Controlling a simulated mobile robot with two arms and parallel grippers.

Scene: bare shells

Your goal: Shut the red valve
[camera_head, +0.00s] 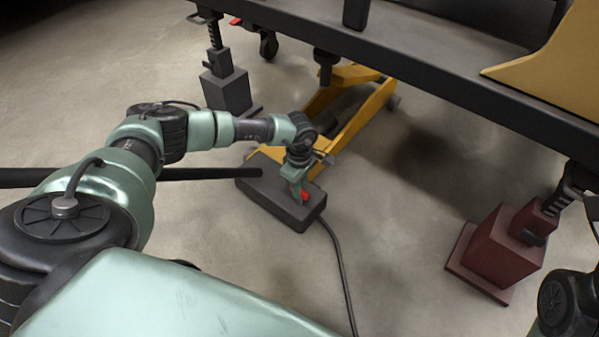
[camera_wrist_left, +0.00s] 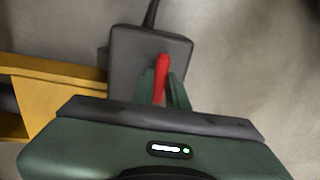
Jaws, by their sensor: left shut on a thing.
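The red valve (camera_head: 304,196) shows as a small red handle on top of a dark grey box (camera_head: 262,198) on the floor. In the left wrist view the red valve (camera_wrist_left: 161,76) is a narrow upright bar between my two green fingers, over the grey box (camera_wrist_left: 124,62). My left gripper (camera_head: 299,192) reaches down to the box and is shut on the red valve; the fingers hide part of it. My left gripper also shows in the left wrist view (camera_wrist_left: 165,92). My right gripper is not in view; only part of that arm shows at the lower right.
A yellow jack (camera_head: 365,110) lies just behind the box, under a dark frame beam (camera_head: 430,72). A black hose (camera_head: 340,262) runs from the box toward the front. A dark red stand (camera_head: 497,248) is at the right, a grey stand (camera_head: 229,90) at the back left. Floor between is clear.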

